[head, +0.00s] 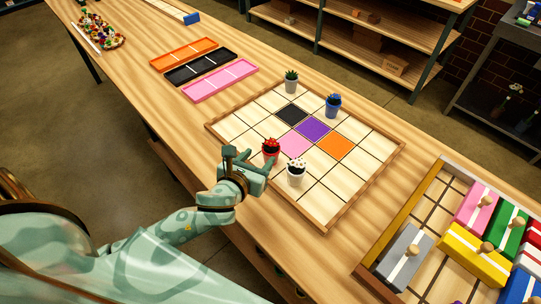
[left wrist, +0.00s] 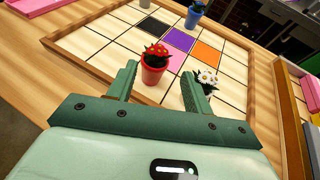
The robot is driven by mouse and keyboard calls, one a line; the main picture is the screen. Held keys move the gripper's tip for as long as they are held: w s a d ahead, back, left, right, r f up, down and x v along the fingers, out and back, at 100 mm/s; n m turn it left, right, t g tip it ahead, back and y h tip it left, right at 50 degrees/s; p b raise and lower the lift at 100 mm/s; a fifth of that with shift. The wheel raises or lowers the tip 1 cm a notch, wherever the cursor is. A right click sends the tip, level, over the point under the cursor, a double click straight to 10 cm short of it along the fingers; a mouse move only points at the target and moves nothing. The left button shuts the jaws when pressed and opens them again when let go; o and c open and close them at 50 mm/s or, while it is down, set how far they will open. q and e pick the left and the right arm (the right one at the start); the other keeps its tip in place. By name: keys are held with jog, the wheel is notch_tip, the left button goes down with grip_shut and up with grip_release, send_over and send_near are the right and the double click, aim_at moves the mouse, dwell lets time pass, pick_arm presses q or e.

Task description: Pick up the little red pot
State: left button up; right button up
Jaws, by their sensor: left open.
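The little red pot (head: 270,155) holds red flowers and stands upright on the wooden grid board (head: 376,168), near its front left edge by the pink square. It also shows in the left wrist view (left wrist: 153,74). My left gripper (head: 251,163) is open at the board's front edge. In the left wrist view its two fingers (left wrist: 160,86) lie to either side of the red pot, which appears between and just beyond the fingertips. I cannot tell whether either finger touches it. My right gripper is in neither view.
A white pot with white flowers (head: 295,177) stands close to the red pot, by my right-hand finger. A blue pot (head: 333,108) and a grey pot (head: 291,85) stand farther back. Pink (head: 220,84), black and orange trays lie left. A crate of coloured blocks (head: 419,205) stands right.

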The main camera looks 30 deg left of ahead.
aim_at(270, 144)
pick_arm(q)
jog(key=x, duration=0.5)
jog(key=shift+w+f+b, duration=0.15)
jog(key=shift+b, duration=0.25)
jog(key=b+x, duration=0.1)
jog(key=x, duration=0.4)
jog(key=shift+a+f, duration=0.1)
jog(key=shift+a, duration=0.1)
jog(key=c, duration=0.3)
grip_shut()
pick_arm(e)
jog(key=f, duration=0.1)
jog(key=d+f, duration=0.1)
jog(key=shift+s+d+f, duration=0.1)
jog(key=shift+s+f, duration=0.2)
